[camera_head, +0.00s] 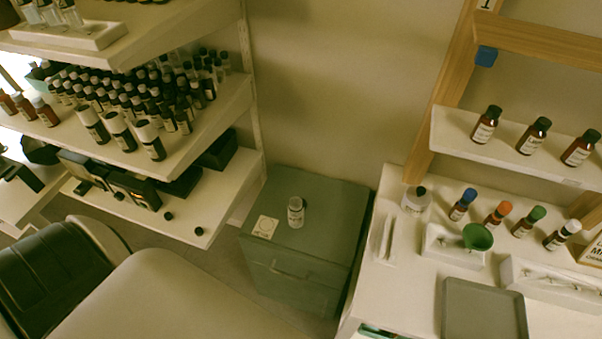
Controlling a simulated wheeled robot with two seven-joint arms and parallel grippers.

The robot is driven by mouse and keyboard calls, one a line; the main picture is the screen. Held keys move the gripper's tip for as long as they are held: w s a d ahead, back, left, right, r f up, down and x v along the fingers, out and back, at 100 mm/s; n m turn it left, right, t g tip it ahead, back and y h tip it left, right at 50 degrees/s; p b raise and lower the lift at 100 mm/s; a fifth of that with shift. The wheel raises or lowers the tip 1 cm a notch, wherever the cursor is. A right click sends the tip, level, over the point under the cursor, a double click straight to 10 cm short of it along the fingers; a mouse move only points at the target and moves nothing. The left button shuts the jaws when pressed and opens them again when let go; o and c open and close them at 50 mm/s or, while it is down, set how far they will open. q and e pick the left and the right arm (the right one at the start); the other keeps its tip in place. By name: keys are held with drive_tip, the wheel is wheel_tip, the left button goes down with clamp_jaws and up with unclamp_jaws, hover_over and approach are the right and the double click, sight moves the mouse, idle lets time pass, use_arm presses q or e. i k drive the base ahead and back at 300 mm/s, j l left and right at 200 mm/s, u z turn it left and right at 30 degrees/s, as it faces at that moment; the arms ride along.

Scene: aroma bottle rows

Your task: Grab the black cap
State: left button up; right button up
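Small loose black pieces that look like caps lie near the front edge of the lower left shelf: one black cap (168,215) and another black cap (199,231) closer to the shelf's corner. They are too small to make out in detail. A small clear bottle (295,213) with a pale label stands on the grey-green cabinet (335,205). A small dark spot shows just behind its top; I cannot tell whether it is a cap.
Rows of dark bottles (150,141) crowd the left middle shelf. Brown bottles stand on the right shelf (455,125). The right counter holds a green funnel (478,237), bottles with coloured caps and a grey tray (484,310). Most of the cabinet top is clear.

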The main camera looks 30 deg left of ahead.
sight(198, 231)
drive_tip(key=u, duration=1.95)
